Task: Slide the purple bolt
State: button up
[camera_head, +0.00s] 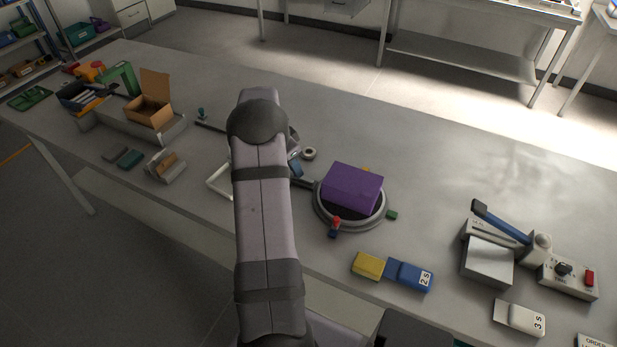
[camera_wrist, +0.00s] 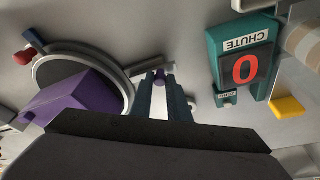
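A small purple piece (camera_wrist: 159,82), which looks like the bolt's knob, shows between my fingertips in the wrist view. It sits by a grey bar (camera_wrist: 150,67) beside the round turntable. My gripper (camera_wrist: 160,88) has its two blue-grey fingers apart, with a bright gap between them. I cannot tell whether either finger touches the purple piece. A larger purple box (camera_head: 352,188) stands on the turntable (camera_head: 322,207); the box also shows in the wrist view (camera_wrist: 75,105). In the head view my arm hides the bolt and most of my gripper.
A teal chute counter (camera_wrist: 243,60) reading 0 is right of my fingers in the wrist view. A red and blue piece (camera_head: 335,227) is at the turntable's front. Yellow (camera_head: 368,265) and blue (camera_head: 409,275) blocks lie nearer. A blue-handled lever device (camera_head: 497,222) stands right.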

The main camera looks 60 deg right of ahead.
jog(key=o, duration=1.3)
jog(key=shift+r, duration=0.15)
jog(key=shift+r+p, duration=1.95)
jog(key=shift+r, duration=1.45)
